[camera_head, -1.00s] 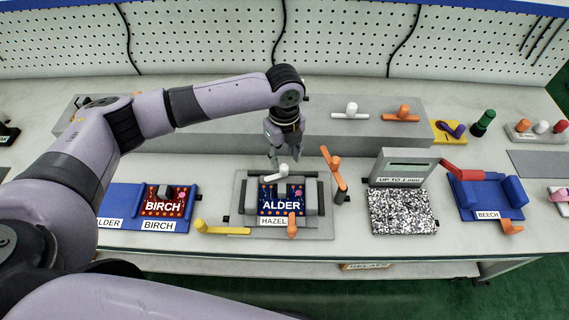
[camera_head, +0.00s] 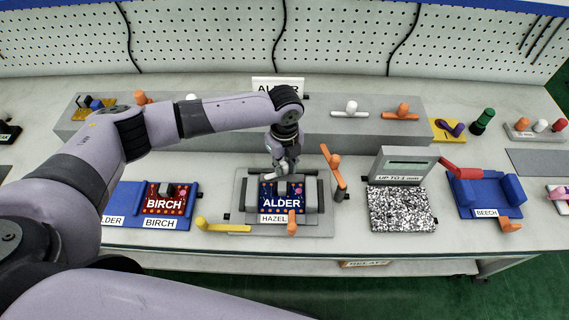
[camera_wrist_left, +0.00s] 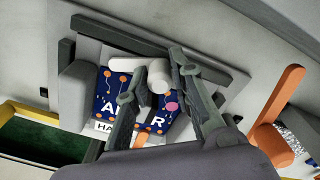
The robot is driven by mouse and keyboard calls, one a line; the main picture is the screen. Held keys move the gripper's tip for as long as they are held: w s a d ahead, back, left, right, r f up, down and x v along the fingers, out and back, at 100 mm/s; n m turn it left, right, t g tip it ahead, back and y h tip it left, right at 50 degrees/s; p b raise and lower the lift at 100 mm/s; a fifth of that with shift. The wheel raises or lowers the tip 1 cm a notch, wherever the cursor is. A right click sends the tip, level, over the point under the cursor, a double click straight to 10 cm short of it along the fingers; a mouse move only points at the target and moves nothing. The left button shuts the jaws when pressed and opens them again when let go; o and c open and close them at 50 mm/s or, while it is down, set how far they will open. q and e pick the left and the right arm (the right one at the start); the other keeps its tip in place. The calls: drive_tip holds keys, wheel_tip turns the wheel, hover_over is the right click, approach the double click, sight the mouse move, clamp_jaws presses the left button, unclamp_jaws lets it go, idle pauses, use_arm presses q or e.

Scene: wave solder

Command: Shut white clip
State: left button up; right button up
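The white clip (camera_wrist_left: 135,67) lies at the back edge of the fixture (camera_head: 322,231) that holds the dark blue ALDER board (camera_head: 281,203). In the left wrist view its bar runs left from a round knob. My left gripper (camera_head: 283,170) is down at the clip, behind the board. In the left wrist view the fingers of this gripper (camera_wrist_left: 163,78) stand apart, one on each side of the knob; firm contact does not show. In the head view the gripper partly hides the clip. My right gripper is not in view.
An orange upright lever (camera_head: 334,170) stands right of the fixture, a smaller orange clip (camera_head: 292,224) at its front. A yellow lever (camera_head: 220,227) lies front left. The BIRCH board (camera_head: 165,198) is on the left, a display device (camera_head: 403,165) on the right. A raised grey ledge (camera_head: 345,128) runs behind.

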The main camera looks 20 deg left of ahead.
use_arm(q)
clamp_jaws()
drive_tip(key=shift+w+a+r+n+p, duration=0.1)
drive_tip(key=shift+w+n+p, duration=0.05)
drive_tip(key=shift+n+p, duration=0.5)
drive_tip(key=shift+w+a+r+n+p, duration=0.1)
drive_tip(key=shift+n+p, duration=0.45)
drive_tip(key=shift+p, duration=0.05)
drive_tip(key=n+p, duration=0.2)
drive_tip(key=shift+w+a+n, duration=0.25)
drive_tip(key=shift+a+n, duration=0.05)
drive_tip(key=shift+a, duration=0.05)
drive_tip(key=n+p, duration=0.1)
drive_tip(key=a+n+p, duration=0.1)
drive_tip(key=n, duration=0.1)
drive_tip(key=n+p, duration=0.2)
drive_tip(key=shift+w+a, duration=0.25)
drive_tip(key=shift+a+f+n+p, duration=0.1)
drive_tip(key=shift+a+n+p, duration=0.2)
drive_tip(key=shift+n+p, duration=0.55)
drive_tip(key=shift+a+f+n+p, duration=0.1)
drive_tip(key=shift+a+n+p, duration=0.25)
drive_tip(key=shift+n, duration=0.9)
